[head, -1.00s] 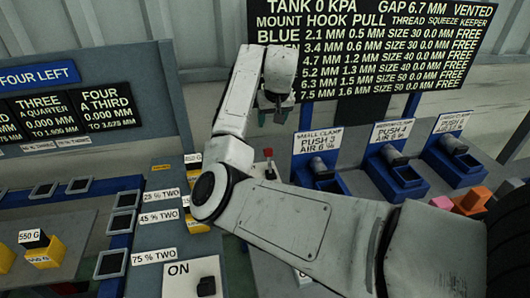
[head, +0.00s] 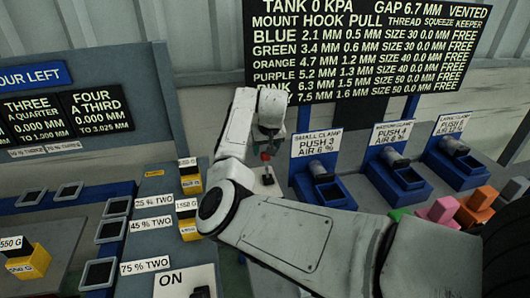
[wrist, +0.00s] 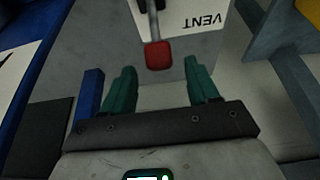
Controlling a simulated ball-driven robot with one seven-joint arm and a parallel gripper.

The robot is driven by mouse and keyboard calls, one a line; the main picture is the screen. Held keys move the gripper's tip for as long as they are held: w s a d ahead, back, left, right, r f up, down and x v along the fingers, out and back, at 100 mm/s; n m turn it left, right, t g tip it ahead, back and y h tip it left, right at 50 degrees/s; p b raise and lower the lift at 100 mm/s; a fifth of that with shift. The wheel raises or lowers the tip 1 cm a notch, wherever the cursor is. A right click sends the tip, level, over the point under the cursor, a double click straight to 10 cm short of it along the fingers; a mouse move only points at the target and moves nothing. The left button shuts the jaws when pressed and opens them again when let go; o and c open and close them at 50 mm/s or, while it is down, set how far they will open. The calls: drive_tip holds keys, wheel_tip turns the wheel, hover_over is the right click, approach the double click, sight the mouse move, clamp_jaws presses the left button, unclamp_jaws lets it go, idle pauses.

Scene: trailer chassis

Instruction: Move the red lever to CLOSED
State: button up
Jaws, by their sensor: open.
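The red lever shows in the head view as a small red knob (head: 265,157) on a thin shaft, just below my gripper (head: 271,143). In the wrist view the red knob (wrist: 159,55) is at the upper middle, on a grey shaft running up to the top edge. A white plate marked VENT (wrist: 200,18) lies beside the shaft. My gripper (wrist: 161,82) is open, with its two green fingers apart and nothing between them. The knob appears just beyond the fingertips, roughly centred between them. No CLOSED label is readable.
Blue clamp stations, the nearest being the small clamp (head: 322,190), stand to the right of the lever. Several colored blocks (head: 478,200) lie at far right. A white ON plate (head: 187,283) and weights (head: 189,183) are on the left. A large readout board (head: 365,50) stands behind.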

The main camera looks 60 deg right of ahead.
sight(266, 165)
drive_tip(key=shift+x, duration=1.6)
clamp_jaws()
